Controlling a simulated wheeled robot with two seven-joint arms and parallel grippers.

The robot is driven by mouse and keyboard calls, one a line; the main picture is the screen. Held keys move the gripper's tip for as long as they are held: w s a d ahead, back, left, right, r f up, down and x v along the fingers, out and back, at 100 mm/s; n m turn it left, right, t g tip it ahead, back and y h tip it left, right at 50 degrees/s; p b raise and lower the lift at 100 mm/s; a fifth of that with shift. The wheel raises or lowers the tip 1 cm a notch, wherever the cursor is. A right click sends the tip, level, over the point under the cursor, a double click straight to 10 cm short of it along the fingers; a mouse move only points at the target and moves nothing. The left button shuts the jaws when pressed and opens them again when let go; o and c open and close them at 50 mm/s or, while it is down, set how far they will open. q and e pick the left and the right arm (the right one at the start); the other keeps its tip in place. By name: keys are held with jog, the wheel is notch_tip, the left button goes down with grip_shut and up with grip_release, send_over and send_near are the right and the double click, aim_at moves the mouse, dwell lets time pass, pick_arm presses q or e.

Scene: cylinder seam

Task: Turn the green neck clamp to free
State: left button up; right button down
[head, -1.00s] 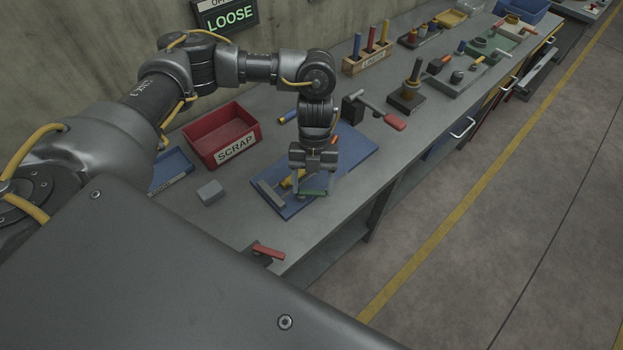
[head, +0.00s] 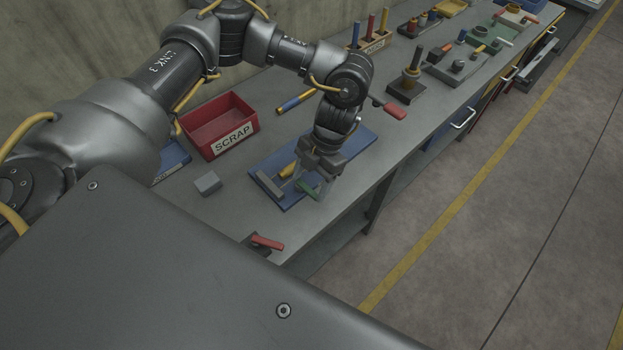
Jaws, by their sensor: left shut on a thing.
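The green neck clamp (head: 309,190) shows as a small green bar over the blue plate (head: 355,146) on the bench. My left gripper (head: 308,183) points down from above and is shut on the green clamp. The fingers and wrist hide part of the clamp. A yellow part (head: 288,171) and a grey block (head: 269,184) sit on the plate just left of the gripper. My right gripper is not in view.
A red SCRAP bin (head: 221,128) and a small grey block (head: 207,183) stand to the left. A red-handled clamp (head: 266,242) is at the bench's near edge. A red handle (head: 389,108) and a post on a dark base (head: 410,78) stand beyond the plate.

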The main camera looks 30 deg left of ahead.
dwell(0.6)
pick_arm(q)
jog(key=o, duration=1)
jog(key=b+v, duration=0.3)
jog(key=v, duration=0.7)
jog(key=shift+d+r, duration=0.1)
jog(key=shift+r, duration=0.3)
